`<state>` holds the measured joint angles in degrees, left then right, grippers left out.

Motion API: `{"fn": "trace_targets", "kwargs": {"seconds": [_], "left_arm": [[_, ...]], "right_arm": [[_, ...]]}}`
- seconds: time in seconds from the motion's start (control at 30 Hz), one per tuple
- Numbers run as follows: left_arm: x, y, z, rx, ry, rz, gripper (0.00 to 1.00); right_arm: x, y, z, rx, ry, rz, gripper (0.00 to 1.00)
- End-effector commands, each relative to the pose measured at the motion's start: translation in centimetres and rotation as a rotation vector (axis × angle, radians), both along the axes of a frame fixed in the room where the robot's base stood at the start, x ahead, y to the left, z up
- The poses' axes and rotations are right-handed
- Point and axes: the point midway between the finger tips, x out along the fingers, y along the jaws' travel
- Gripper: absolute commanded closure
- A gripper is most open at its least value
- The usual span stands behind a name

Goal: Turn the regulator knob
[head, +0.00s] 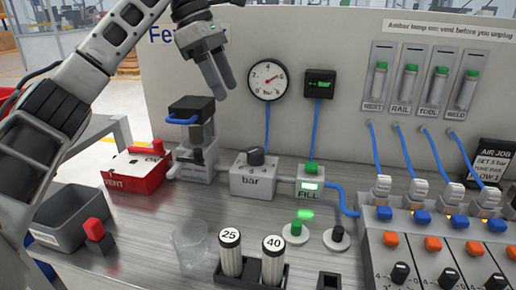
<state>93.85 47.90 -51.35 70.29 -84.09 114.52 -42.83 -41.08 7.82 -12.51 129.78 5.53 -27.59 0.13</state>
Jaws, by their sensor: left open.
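The regulator is a light grey block (254,182) marked "bar" on the bench, with a black knob (256,156) on its top. A round pressure gauge (267,79) hangs on the panel above it, with a red needle. My left gripper (225,91) is open and empty, in front of the panel, left of the gauge. It shows above and to the left of the knob, apart from it, fingers pointing down. My right gripper is not in view.
A black-topped unit with a blue lever (196,138) and a red box (136,170) stand left of the regulator. A FILL block (310,184) stands right. In front are a clear glass (191,243), cylinders marked 25 (230,252) and 40 (273,260), and a grey bin (72,215).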

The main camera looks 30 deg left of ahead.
Motion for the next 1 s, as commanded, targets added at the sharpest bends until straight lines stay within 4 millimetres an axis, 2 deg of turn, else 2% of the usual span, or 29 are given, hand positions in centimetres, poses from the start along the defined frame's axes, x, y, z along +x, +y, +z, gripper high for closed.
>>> {"fn": "trace_targets", "kwargs": {"seconds": [0.07, 0.53, 0.73, 1.0], "left_arm": [[0.2, -0.6, -1.9, 0.0, 0.004, -0.003, 0.44], [1.4, -4.2, -10.8, -0.002, 0.004, -0.002, 0.44], [1.7, -5.1, -12.9, -0.003, 0.002, -0.002, 0.44], [1.8, -5.4, -13.4, -0.004, 0.001, -0.002, 0.44]], "right_arm": [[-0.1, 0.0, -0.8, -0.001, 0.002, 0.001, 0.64], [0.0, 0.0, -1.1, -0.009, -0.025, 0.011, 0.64], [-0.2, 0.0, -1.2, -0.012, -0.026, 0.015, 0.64], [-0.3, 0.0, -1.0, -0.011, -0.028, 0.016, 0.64]]}}
